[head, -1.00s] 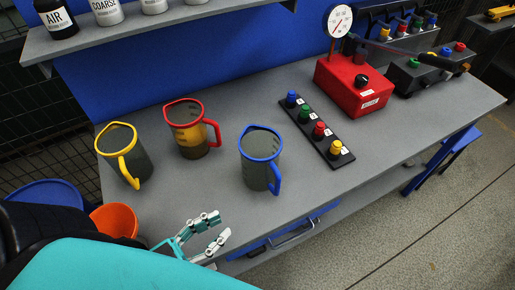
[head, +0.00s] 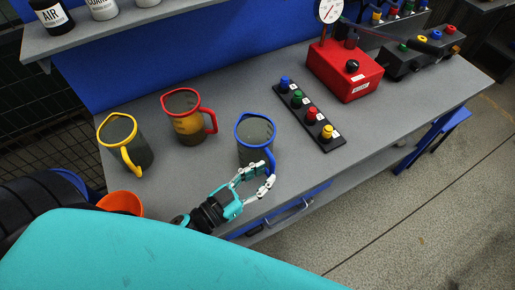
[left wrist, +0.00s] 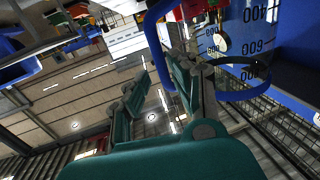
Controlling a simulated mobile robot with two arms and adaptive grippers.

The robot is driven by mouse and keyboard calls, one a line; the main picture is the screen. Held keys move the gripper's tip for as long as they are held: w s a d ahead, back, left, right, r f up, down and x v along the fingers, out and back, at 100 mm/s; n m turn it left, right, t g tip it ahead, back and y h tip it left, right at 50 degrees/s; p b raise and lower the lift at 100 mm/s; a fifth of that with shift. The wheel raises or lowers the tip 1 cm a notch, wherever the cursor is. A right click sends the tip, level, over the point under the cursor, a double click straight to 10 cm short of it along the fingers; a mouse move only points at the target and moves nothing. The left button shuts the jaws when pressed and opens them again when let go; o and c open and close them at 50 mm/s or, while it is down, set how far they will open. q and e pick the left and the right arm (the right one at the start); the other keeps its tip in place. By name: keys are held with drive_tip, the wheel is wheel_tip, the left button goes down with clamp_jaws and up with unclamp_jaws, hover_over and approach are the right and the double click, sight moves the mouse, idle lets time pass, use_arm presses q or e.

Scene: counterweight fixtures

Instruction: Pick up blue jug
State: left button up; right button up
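The blue jug (head: 254,151), clear grey with a blue rim and handle, stands on the grey workbench. Its handle faces the front right. My left gripper (head: 259,176) is at the near side of the jug, by the lower part of the handle. In the left wrist view, the jug's measuring marks and blue band (left wrist: 244,84) show at the upper right. The blue handle (left wrist: 154,38) reaches down between the two spread fingers of my left gripper (left wrist: 157,75). The fingers are open, with a gap beside the handle. My right gripper is not in view.
A red-rimmed jug (head: 187,124) and a yellow-rimmed jug (head: 130,150) stand to the left on the workbench (head: 230,92). A black strip of coloured knobs (head: 306,108) and a red gauge box (head: 345,72) are to the right. An orange bucket (head: 121,202) is below left.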

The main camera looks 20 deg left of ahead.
sight(272, 167)
use_arm(q)
drive_tip(key=p+x, duration=0.1)
drive_tip(key=x, duration=0.3)
drive_tip(key=shift+a, duration=0.1)
clamp_jaws()
